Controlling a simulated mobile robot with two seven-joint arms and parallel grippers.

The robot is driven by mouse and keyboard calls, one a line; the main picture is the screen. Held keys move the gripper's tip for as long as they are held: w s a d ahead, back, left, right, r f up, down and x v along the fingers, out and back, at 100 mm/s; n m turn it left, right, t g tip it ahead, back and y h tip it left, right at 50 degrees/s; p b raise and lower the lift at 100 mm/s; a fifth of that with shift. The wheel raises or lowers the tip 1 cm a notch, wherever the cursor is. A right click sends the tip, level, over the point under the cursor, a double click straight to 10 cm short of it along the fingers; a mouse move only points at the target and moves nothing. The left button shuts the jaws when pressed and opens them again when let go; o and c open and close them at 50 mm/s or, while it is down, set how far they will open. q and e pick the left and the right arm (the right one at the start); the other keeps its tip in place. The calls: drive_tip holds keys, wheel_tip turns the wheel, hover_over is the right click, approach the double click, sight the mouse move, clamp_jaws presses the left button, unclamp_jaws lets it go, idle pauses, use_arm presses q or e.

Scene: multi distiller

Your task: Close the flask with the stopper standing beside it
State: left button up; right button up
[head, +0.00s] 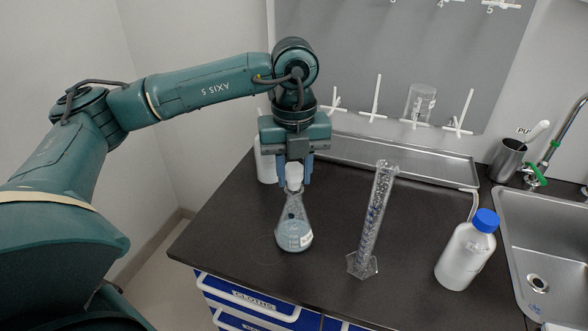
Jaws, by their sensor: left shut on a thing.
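The flask (295,232) stands upright on the dark counter, a clear conical vessel with pale liquid in its lower part. My left gripper (294,180) points straight down above it, its blue fingers shut on the white stopper (294,172). The stopper is right at the flask's mouth, in line with the neck. I cannot tell whether it is seated in the neck or just above it. My right gripper is not in view.
A tilted-looking graduated cylinder (372,220) stands right of the flask. A white bottle with a blue cap (467,250) is near the sink (550,240). Another white bottle (265,163) is behind my gripper. A metal tray (400,160) runs along the back wall.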

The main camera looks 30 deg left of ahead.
use_arm(q)
drive_tip(key=shift+f+b, duration=0.35)
drive_tip(key=shift+f, duration=0.15)
drive_tip(key=o, duration=1)
drive_tip(key=shift+r, duration=0.35)
wheel_tip(320, 180, up, 13)
drive_tip(key=shift+f+p, duration=0.2)
drive_tip(key=shift+p, duration=0.25)
